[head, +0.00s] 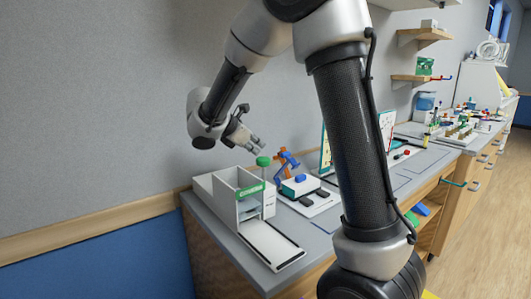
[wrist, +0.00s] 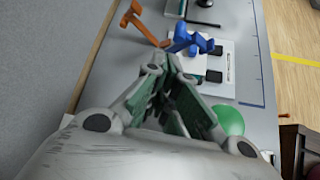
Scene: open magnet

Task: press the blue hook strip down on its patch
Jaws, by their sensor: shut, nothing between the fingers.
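A blue piece (head: 300,178) rests on a small white block (head: 301,187) on a white board in the head view. Another blue piece shows higher, beside an orange part (head: 280,172). I cannot tell for sure which is the hook strip. Dark patches (head: 322,193) lie on the board; they also show in the wrist view (wrist: 214,76). My gripper (head: 257,144) is above and left of the blue pieces, in the air. In the wrist view my gripper (wrist: 167,68) is shut and empty, with blue shapes (wrist: 190,42) just beyond its tips.
A green round knob (head: 263,161) stands close below my gripper, and shows right of the fingers in the wrist view (wrist: 229,120). A white open box (head: 228,190) stands at the left, near the wall. A framed panel stands behind the board.

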